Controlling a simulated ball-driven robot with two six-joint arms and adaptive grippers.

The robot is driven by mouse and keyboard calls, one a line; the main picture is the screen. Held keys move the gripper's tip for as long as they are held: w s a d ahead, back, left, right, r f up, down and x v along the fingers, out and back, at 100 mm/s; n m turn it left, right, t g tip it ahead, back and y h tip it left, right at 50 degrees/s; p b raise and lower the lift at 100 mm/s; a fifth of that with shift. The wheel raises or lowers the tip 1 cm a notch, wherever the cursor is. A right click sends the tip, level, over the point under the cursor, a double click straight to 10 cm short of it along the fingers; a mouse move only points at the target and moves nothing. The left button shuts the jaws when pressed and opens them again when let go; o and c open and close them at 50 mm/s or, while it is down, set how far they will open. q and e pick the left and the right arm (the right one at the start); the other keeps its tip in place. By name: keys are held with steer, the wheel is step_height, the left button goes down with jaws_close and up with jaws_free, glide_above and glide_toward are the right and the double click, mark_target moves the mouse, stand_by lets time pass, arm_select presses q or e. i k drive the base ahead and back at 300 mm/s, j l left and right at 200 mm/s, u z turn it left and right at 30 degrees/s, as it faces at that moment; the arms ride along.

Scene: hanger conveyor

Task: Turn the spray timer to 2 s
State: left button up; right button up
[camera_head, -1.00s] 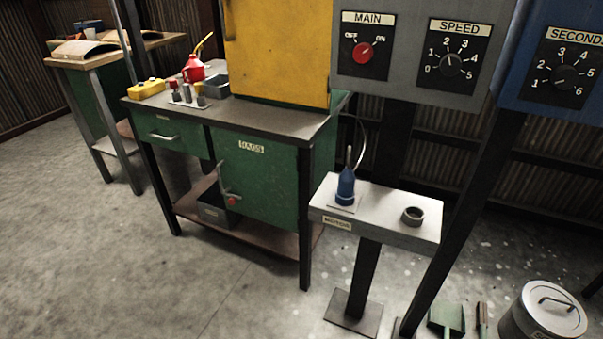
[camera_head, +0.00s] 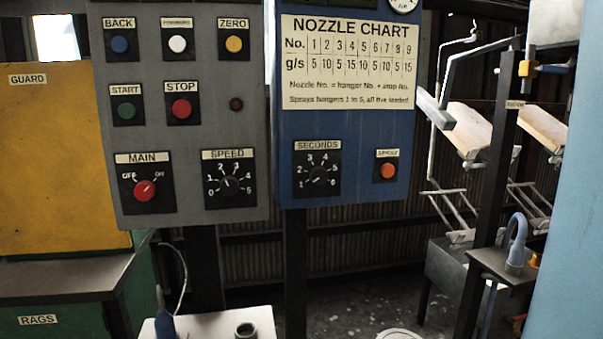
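The spray timer is a black dial (camera_head: 319,178) labelled SECONDS on the blue panel (camera_head: 347,195), with numbers from 1 to 6 around its knob. Its pointer is too small to read surely. An orange button (camera_head: 387,170) sits to the right of the dial on the same panel. Above them is a white nozzle chart (camera_head: 348,110). Neither of my grippers is in view.
Left of the blue panel is a grey panel (camera_head: 250,120) with the MAIN switch (camera_head: 145,189), the SPEED dial (camera_head: 229,184) and several buttons. A white-topped stand (camera_head: 210,326) is below. Hangers with boards (camera_head: 470,131) hang at right. A light blue surface (camera_head: 575,200) fills the right edge.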

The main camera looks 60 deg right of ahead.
mark_target(318, 175)
steer(key=z, duration=1.85)
steer(key=j+u, duration=0.25)
steer(key=j, duration=0.2)
